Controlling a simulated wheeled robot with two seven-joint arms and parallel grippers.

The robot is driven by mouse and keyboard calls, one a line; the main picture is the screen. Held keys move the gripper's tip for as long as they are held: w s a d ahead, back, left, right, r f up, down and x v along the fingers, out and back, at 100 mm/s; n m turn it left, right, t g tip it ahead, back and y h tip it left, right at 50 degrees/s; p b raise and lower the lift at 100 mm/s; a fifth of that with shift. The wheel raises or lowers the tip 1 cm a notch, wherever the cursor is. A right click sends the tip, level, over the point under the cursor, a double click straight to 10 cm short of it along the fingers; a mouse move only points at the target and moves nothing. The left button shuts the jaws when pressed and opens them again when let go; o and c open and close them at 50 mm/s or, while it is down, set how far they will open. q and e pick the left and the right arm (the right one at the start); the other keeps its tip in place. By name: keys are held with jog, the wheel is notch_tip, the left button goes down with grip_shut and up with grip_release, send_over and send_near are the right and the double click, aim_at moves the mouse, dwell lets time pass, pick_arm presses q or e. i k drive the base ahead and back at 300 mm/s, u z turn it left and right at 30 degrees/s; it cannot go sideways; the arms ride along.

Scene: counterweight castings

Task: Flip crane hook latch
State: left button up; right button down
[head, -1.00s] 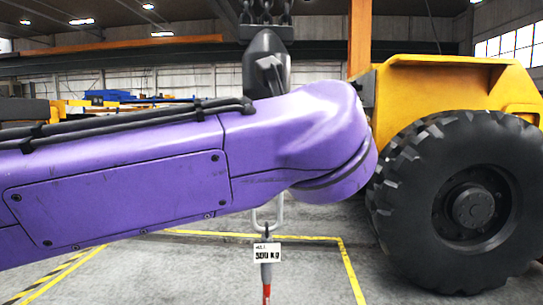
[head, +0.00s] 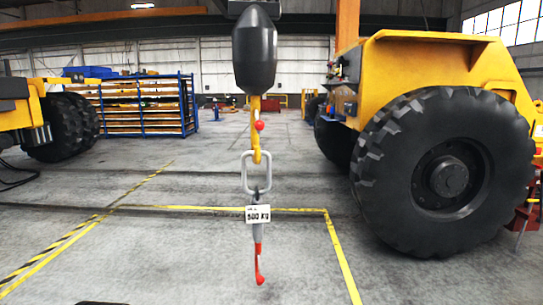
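The dark grey crane block (head: 255,50) hangs at the top centre of the head view. A yellow crane hook (head: 256,143) extends down from it. A small red knob (head: 259,125) sits on the hook's right side, perhaps part of the latch; whether the latch is open or shut is too small to tell. A pale metal link (head: 256,172) hangs at the hook's lower end. Below it are a white "500 KG" tag (head: 257,214) and a grey fitting ending in a red hook-shaped piece (head: 259,268). Neither of my grippers shows.
A yellow vehicle with a large black tyre (head: 445,175) stands close on the right. Another yellow machine (head: 35,110) is at the left. A blue rack (head: 140,105) stands behind. The grey floor around the hanging hook is clear, with yellow marking lines (head: 343,255).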

aim_at(259, 124)
jog(key=u, duration=0.85)
jog(key=k, duration=0.1)
jog(key=z, duration=1.25)
jog(key=i, duration=1)
jog(key=u, duration=0.45)
